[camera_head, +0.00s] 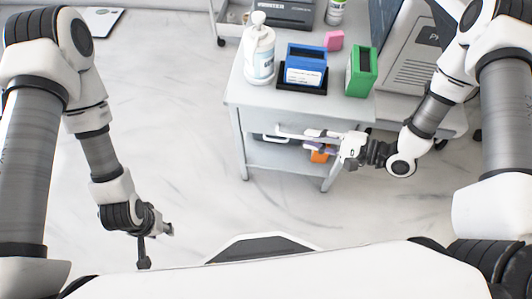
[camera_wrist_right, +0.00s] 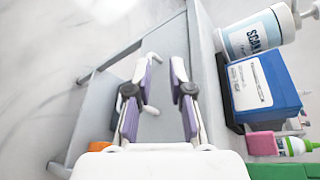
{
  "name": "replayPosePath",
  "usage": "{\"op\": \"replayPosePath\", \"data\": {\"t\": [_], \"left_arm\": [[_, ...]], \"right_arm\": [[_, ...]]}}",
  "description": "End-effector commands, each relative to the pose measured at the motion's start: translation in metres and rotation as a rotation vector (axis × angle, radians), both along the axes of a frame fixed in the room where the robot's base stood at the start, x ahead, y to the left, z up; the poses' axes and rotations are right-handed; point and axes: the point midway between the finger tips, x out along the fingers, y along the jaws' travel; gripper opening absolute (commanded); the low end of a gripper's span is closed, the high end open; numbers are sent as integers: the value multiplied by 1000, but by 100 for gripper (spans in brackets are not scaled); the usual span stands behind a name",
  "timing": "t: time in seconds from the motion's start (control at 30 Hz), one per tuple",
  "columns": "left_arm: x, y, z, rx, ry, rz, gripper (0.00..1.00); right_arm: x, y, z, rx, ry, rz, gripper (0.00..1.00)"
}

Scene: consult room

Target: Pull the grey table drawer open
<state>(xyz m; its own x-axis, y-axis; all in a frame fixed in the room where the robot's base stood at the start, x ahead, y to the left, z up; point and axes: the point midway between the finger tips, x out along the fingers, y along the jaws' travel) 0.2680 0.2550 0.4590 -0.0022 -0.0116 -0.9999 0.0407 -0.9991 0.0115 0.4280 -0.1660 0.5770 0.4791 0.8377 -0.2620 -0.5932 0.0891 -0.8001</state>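The grey table (camera_head: 232,92) stands right of centre in the head view. Its drawer front (camera_head: 250,128) lies under the top's front edge and looks shut. A pale handle bar (camera_head: 288,131) shows there, partly hidden by my right gripper. My right gripper (camera_head: 312,140) reaches in from the right at the drawer front. In the right wrist view its two fingers (camera_wrist_right: 165,75) stand apart over the grey front, with a gap between them. I cannot tell whether they touch the handle. My left gripper (camera_head: 158,240) hangs low at the left, far from the table; its fingers are unclear.
On the tabletop stand a white pump bottle (camera_head: 260,52), a blue box (camera_head: 305,66) in a black holder, a green box (camera_head: 361,72) and a pink block (camera_head: 333,40). An orange thing (camera_head: 320,154) shows below the drawer. The floor left of the table is clear.

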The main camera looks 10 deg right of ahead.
Motion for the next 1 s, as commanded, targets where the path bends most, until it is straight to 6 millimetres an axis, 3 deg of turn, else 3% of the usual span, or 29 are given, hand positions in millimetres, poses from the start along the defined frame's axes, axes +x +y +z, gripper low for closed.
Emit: {"op": "replayPosePath", "data": {"t": [0.03, 0.13, 0.27, 0.43, 0.7, 1.0], "left_arm": [[0, 0, -33, 0, -1, -1, 40], [0, 0, -48, 0, -1, -1, 40], [1, -1, -54, 0, -2, -2, 40], [1, 0, -58, 0, -2, -2, 40], [1, -1, -74, 0, -2, -2, 40], [1, -1, -75, 0, -1, -1, 40]], "right_arm": [[4, -11, -28, 16, -32, -10, 21], [10, -27, -42, 23, -46, -52, 21], [11, -32, -48, 25, -47, -71, 21], [19, -19, -50, 21, -47, -65, 21], [45, 21, -62, 20, -47, -62, 21], [54, 32, -62, 21, -47, -69, 21]]}}
